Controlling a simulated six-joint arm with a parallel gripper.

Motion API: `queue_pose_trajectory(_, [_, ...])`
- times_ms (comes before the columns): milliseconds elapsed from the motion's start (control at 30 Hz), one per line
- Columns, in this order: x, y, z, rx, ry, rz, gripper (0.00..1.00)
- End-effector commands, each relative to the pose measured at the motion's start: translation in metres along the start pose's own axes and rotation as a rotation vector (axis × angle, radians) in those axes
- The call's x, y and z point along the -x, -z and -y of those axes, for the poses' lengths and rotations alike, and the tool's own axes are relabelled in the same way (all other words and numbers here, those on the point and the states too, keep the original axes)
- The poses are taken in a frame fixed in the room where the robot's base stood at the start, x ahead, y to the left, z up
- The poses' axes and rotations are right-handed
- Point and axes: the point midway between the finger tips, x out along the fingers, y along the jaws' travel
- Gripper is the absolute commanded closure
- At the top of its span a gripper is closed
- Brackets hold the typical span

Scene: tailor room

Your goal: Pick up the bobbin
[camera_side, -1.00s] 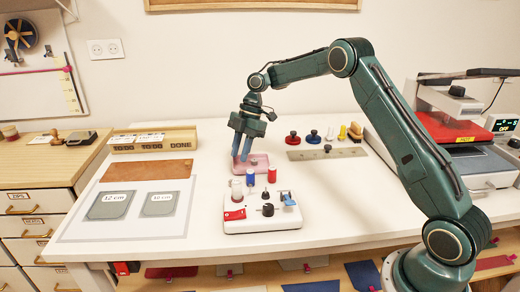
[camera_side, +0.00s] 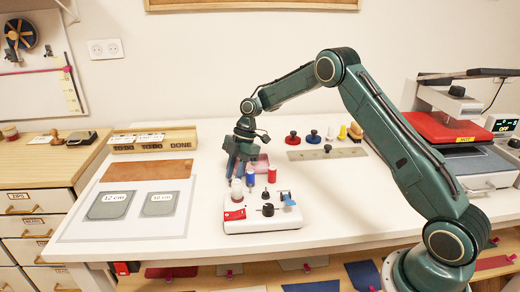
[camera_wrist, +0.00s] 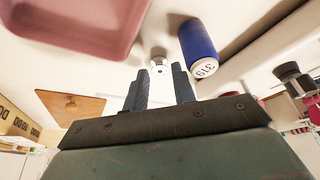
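My gripper (camera_side: 238,179) points down at the left rear of the white winder unit (camera_side: 285,222), over or just behind a pale spool-like piece (camera_side: 237,190). Its fingers stand apart in the side view. In the wrist view a narrow white piece with a grey end (camera_wrist: 159,68) shows between the fingers (camera_wrist: 160,90); I cannot tell whether they touch it, or whether it is the bobbin. A blue spool (camera_side: 251,180) stands just right of the gripper, and it also shows in the wrist view (camera_wrist: 200,42). A red spool (camera_side: 271,174) stands farther right.
A pink tray (camera_side: 263,158) lies behind the gripper, partly hidden. A metal strip (camera_side: 327,154) with several small tools is at the back right, near a red-topped press (camera_side: 445,128). Pattern sheets (camera_side: 110,206) lie left. The table front right is clear.

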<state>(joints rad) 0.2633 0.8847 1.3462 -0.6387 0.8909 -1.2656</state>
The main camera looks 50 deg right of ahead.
Motion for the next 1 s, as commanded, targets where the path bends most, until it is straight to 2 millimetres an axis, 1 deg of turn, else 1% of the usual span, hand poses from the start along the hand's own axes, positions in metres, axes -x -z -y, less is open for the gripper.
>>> queue_pose_trajectory(33, [-0.0045, 0.0003, 0.0002, 0.001, 0.001, 0.0, 0.74])
queue_pose_trajectory(167, [-0.0095, 0.0002, -0.0001, 0.0, -0.002, 0.0, 0.74])
queue_pose_trajectory(633, [-0.0097, 0.0001, -0.0001, 0.0, -0.002, 0.0, 0.74])
queue_pose_trajectory(667, [-0.0097, 0.0001, -0.0001, 0.0, -0.002, 0.0, 0.78])
queue_pose_trajectory(700, [-0.0097, 0.0001, -0.0001, 0.0, -0.002, 0.0, 0.86])
queue_pose_trajectory(767, [-0.0096, 0.0001, -0.0001, 0.0, -0.002, 0.0, 0.97])
queue_pose_trajectory(800, [-0.0096, 0.0001, -0.0001, 0.0, -0.002, 0.0, 1.0])
queue_pose_trajectory(1000, [-0.0095, 0.0002, -0.0001, 0.0, -0.002, 0.0, 1.0])
